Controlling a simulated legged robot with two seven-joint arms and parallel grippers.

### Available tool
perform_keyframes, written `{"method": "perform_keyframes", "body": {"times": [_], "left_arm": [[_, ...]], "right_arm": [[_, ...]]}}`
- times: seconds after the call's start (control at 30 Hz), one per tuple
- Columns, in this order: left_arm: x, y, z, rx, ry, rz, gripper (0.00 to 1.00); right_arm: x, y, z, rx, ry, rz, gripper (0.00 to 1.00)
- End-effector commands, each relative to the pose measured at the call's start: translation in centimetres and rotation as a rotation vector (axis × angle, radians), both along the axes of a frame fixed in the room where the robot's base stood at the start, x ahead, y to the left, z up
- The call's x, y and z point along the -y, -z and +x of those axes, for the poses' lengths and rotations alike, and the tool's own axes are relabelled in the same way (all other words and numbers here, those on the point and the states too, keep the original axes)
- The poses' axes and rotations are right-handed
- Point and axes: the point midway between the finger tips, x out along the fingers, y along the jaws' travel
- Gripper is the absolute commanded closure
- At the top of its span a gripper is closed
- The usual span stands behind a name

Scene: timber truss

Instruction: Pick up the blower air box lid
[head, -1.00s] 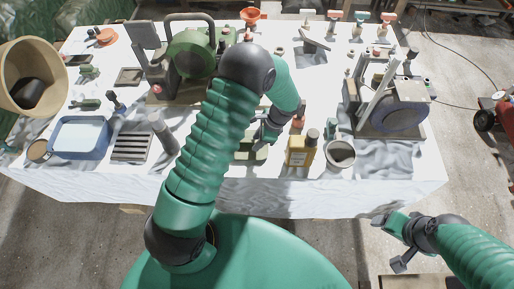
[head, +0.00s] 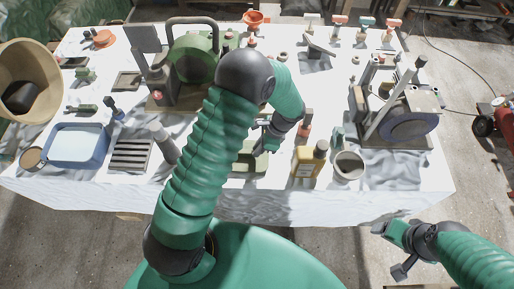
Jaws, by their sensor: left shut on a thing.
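A shallow olive-green piece, which I take as the blower air box lid (head: 246,161), is at the front middle of the white-covered table, partly hidden by my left arm. My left gripper (head: 263,146) is at its upper right edge, pointing down and shut on it. The fingertips are small and mostly hidden by my wrist. I cannot tell whether the piece is lifted off the table. My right gripper (head: 388,250) is open and empty, off the table's front right, above the floor.
A yellow bottle (head: 308,160) and a grey cup (head: 348,166) stand right of the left gripper. A slotted grey block (head: 131,154) and blue tray (head: 78,147) lie left. A green machine (head: 194,58) stands behind, a grinder-like machine (head: 405,118) at right.

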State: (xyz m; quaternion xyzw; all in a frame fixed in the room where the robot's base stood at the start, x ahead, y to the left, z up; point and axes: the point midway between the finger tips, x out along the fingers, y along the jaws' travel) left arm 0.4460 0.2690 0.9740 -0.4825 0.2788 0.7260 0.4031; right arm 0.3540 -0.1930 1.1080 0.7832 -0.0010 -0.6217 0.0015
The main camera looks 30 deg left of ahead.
Motion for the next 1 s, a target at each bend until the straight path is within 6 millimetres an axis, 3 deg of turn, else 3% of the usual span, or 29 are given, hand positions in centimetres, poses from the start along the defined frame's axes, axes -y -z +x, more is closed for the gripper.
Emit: {"method": "perform_keyframes", "body": {"times": [0.07, 0.5, 0.7, 1.0], "left_arm": [[-0.1, -1.1, 0.2, 0.005, -0.001, 0.002, 1.0], [2.5, -2.4, -10.0, 0.009, 0.0, 0.007, 1.0], [3.5, -2.9, -13.4, 0.009, 0.0, 0.008, 1.0], [3.9, -3.2, -15.1, 0.01, -0.003, 0.007, 1.0]], "right_arm": [[0.0, 0.7, 0.0, 0.0, 0.0, 0.0, 0.25], [0.0, 3.2, 0.0, 0.0, 0.0, 0.0, 0.25], [0.0, 3.7, 0.0, 0.0, 0.0, 0.0, 0.25], [0.0, 3.9, 0.0, 0.0, 0.0, 0.0, 0.25]]}}
